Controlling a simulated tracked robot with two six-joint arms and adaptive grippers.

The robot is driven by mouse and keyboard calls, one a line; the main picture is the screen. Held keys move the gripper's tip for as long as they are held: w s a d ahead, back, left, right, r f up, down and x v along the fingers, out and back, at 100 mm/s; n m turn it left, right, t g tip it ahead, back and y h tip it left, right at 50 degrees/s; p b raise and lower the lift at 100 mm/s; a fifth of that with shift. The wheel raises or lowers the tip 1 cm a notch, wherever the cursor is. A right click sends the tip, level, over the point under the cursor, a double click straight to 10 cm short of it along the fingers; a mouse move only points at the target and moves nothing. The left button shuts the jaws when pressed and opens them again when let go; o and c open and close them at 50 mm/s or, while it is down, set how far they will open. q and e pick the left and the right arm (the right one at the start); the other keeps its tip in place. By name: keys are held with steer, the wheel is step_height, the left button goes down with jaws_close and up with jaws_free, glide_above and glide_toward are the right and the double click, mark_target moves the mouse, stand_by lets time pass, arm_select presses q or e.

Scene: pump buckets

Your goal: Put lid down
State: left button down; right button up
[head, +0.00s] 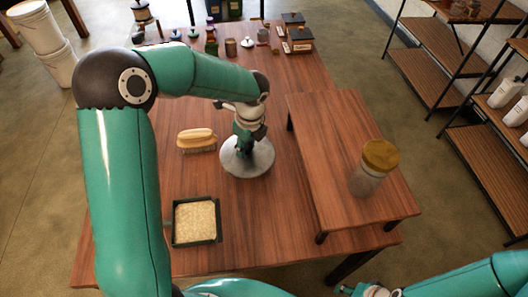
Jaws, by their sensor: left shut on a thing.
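A round grey metal lid (236,165) is in the middle of the table (276,215), flat side level. My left gripper (248,141) is directly above it and shut on its top; the hold itself is mostly hidden by the gripper. I cannot tell whether the lid touches the tabletop. My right gripper (362,289) is only partly in view at the bottom edge, away from the lid, and its jaws are not clear.
A brush (197,140) lies left of the lid. A dark tray with pale grains (176,222) is nearer. A raised wooden shelf (335,150) with a gold-capped jar (367,182) stands at right. Small jars and boxes (300,40) line the back.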

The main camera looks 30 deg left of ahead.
mark_target(250, 148)
arm_select(q)
steer(key=c, duration=0.8)
jaws_free()
steer(key=shift+f, duration=0.1)
steer(key=shift+c, duration=0.2)
step_height(250, 148, up, 13)
steer(key=d+p, duration=0.1)
steer(key=p, duration=0.8)
steer(key=shift+d, duration=0.4)
